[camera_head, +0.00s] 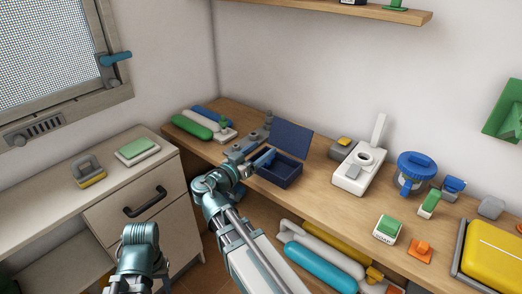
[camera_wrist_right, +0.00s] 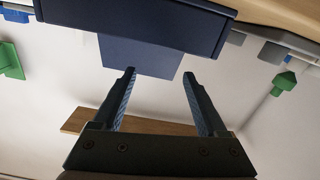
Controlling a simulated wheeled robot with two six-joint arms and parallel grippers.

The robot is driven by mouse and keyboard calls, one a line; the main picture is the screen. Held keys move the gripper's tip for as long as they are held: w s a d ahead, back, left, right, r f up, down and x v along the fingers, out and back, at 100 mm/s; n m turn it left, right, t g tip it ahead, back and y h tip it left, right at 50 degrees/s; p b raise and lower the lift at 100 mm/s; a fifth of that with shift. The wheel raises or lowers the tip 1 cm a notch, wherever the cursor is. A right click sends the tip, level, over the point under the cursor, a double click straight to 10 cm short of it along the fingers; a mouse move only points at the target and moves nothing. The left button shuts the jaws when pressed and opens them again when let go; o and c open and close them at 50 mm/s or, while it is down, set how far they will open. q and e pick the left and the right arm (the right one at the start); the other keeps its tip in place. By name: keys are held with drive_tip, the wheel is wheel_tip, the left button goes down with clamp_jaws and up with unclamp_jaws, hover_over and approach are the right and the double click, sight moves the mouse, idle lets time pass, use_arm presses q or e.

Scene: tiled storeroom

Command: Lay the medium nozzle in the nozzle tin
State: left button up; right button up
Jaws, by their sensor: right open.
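The nozzle tin, a dark navy open box (camera_head: 288,179) with its lid (camera_head: 291,137) raised at the back, stands on the wooden bench. Its wall (camera_wrist_right: 140,22) also shows in the right wrist view, across the top. My right gripper (camera_head: 266,158) is at the left part of the tin, its blue finger by the opening. In the wrist view my right gripper (camera_wrist_right: 159,74) is open, with nothing between the fingers. Small grey pieces (camera_head: 254,136) lie left of the tin; I cannot tell which is the medium nozzle. The tin's inside is partly hidden.
Green, white and blue cylinders (camera_head: 191,127) lie left of the tin. A white device (camera_head: 350,178), a blue-lidded tub (camera_head: 414,172) and a yellow case (camera_head: 496,252) stand to the right. A drawer cabinet (camera_head: 150,190) stands at the left.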

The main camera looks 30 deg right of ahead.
drive_tip(key=v, duration=0.7)
idle(0.7)
drive_tip(key=s+a+n+g+y+p, duration=0.2)
drive_tip(key=s+a+n+y+p, duration=0.2)
drive_tip(key=a+p, duration=0.3)
drive_tip(key=s+a+r+n+g+y+p, duration=0.1)
drive_tip(key=s+a+n+g+y+p, duration=0.1)
drive_tip(key=s+a+n+y+p, duration=0.2)
drive_tip(key=s+a+n+g+y+p, duration=0.3)
drive_tip(key=a+n+y+p, duration=0.4)
drive_tip(key=a+p, duration=0.3)
drive_tip(key=shift+s+r+n+p, duration=0.35)
drive_tip(key=shift+s+p, duration=0.45)
drive_tip(key=shift+p, duration=0.45)
